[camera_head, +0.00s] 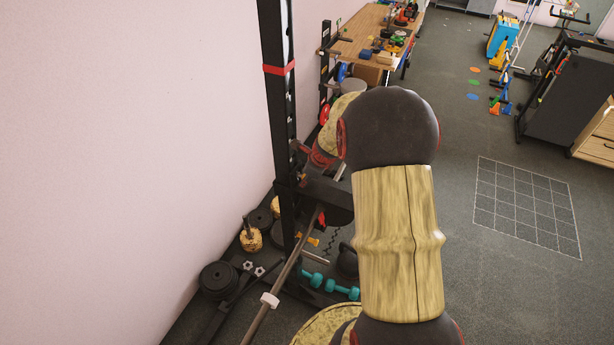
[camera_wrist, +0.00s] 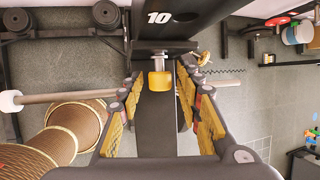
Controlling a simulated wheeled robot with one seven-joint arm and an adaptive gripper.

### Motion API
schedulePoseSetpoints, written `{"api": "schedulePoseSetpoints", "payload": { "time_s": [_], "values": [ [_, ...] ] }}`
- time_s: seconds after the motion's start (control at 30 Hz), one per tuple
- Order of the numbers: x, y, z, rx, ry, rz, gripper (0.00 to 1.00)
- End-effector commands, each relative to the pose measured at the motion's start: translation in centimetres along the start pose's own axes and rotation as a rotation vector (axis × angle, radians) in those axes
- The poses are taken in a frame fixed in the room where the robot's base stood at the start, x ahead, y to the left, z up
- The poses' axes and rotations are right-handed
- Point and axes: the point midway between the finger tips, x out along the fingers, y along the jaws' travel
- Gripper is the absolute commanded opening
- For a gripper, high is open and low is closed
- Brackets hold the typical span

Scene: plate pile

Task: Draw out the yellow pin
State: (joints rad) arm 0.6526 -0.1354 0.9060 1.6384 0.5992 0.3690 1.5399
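The yellow pin (camera_wrist: 159,80) shows in the wrist view as a short yellow knob on a metal neck. It sticks out from a black part marked "10" (camera_wrist: 172,18) at the top middle. My gripper (camera_wrist: 158,92) is open, with its yellow-padded fingers apart on the left and right of the knob. A gap shows between the knob and each finger. How far the fingertips reach along the knob is hard to tell. In the head view my arm hides the pin and gripper beside the black rack (camera_head: 280,110).
A metal bar (camera_head: 275,290) with a white collar runs along the rack; it also shows in the wrist view (camera_wrist: 60,97). Teal dumbbells (camera_head: 330,286) and black plates (camera_head: 218,280) lie below. A cluttered wooden table (camera_head: 362,28) stands behind.

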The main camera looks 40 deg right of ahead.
Motion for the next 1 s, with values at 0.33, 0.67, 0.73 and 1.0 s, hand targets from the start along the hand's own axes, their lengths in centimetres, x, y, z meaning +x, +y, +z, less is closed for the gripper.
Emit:
{"api": "schedulePoseSetpoints", "payload": {
  "time_s": [0.33, 0.67, 0.73, 1.0],
  "values": [
    [-0.02, 0.0, 0.0, 0.0, 0.0, 0.0, 0.13],
    [-0.02, 0.0, 0.0, 0.0, 0.0, 0.0, 0.0],
    [-0.04, -0.03, 0.0, 0.0, 0.0, -0.001, 0.0],
    [-0.35, -0.05, -0.97, 0.002, 0.0, -0.001, 0.0]
  ]
}}
